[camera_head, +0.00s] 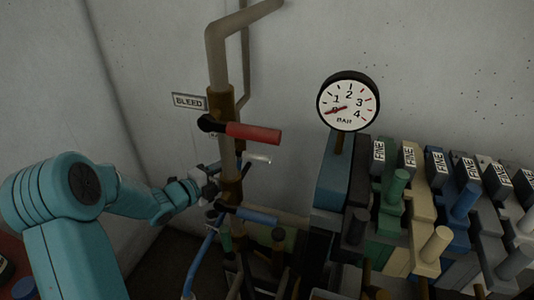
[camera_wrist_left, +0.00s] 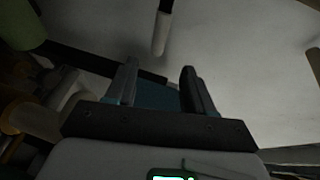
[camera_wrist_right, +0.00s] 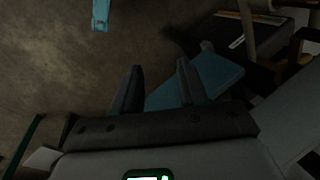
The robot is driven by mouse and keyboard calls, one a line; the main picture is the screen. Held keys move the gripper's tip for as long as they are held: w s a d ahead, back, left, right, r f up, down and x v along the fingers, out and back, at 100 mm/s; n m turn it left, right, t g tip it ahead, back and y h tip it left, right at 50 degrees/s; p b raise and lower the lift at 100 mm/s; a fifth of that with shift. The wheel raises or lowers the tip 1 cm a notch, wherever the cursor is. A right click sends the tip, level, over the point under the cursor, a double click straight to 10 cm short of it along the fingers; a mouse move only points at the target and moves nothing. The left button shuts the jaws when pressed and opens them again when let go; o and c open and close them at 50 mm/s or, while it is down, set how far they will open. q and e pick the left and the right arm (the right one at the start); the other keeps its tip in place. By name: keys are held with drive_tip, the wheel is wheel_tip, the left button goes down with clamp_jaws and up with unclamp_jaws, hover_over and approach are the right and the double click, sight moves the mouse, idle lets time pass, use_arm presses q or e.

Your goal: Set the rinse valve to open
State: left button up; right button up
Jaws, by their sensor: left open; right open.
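On the vertical pipe (camera_head: 229,155) in the head view are a red lever (camera_head: 252,133) pointing right, a shorter lever with a pale handle (camera_head: 257,157) just below it, and a blue lever (camera_head: 250,215) lower down. A BLEED sign (camera_head: 189,101) hangs left of the pipe. Another sign is mostly hidden behind the red lever, so I cannot read which lever is the rinse valve. My left gripper (camera_head: 208,184) is at the pipe's left side, between the pale and blue levers. In its wrist view the jaws (camera_wrist_left: 158,85) are open and empty, with a pale-tipped rod (camera_wrist_left: 161,33) beyond them. My right gripper (camera_wrist_right: 158,85) is open and empty.
A round pressure gauge (camera_head: 348,103) stands right of the pipe. A bank of coloured levers with FINE labels (camera_head: 437,163) fills the right side. A blue hose (camera_head: 206,245) and dark fittings crowd below the pipe.

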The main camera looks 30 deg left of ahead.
sight(255, 159)
use_arm(q)
drive_tip(key=p+x, duration=0.4)
drive_tip(key=x, duration=1.1)
drive_tip(key=shift+r, duration=0.1)
drive_tip(key=shift+w+f, duration=0.2)
drive_tip(key=shift+w, duration=0.2)
drive_tip(key=shift+s+r, duration=0.1)
clamp_jaws()
